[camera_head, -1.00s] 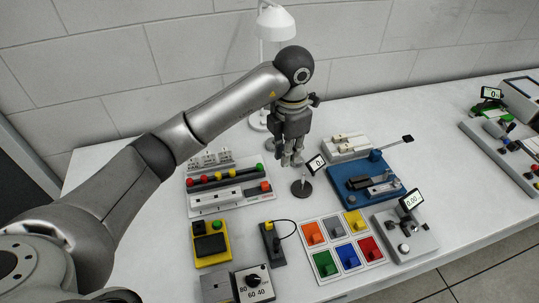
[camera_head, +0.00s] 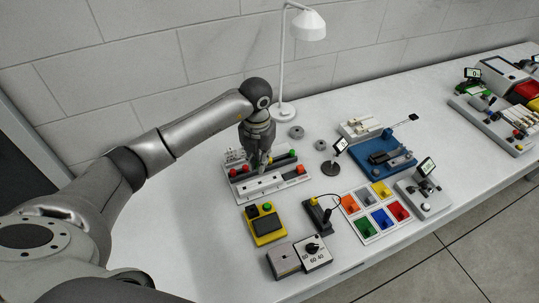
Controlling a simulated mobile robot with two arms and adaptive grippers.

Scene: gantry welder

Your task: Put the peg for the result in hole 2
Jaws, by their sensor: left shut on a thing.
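My left gripper (camera_head: 262,166) points down over the peg board (camera_head: 246,199) at the middle of the table. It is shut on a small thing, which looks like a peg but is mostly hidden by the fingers. A dark strip at the back of the board carries a red peg (camera_head: 232,172) at its left end and a green knob (camera_head: 292,153) at its right. A white block (camera_head: 265,184) lies along the front of the board, with an orange-red knob (camera_head: 300,169) at its right end. Hole numbers are too small to read. My right gripper is out of view.
A yellow box (camera_head: 265,228) and a dial box (camera_head: 313,252) stand in front of the board. A colored-square tray (camera_head: 375,211), blue device (camera_head: 383,155) and small screen stand (camera_head: 331,168) are to the right. A white lamp (camera_head: 306,25) stands behind.

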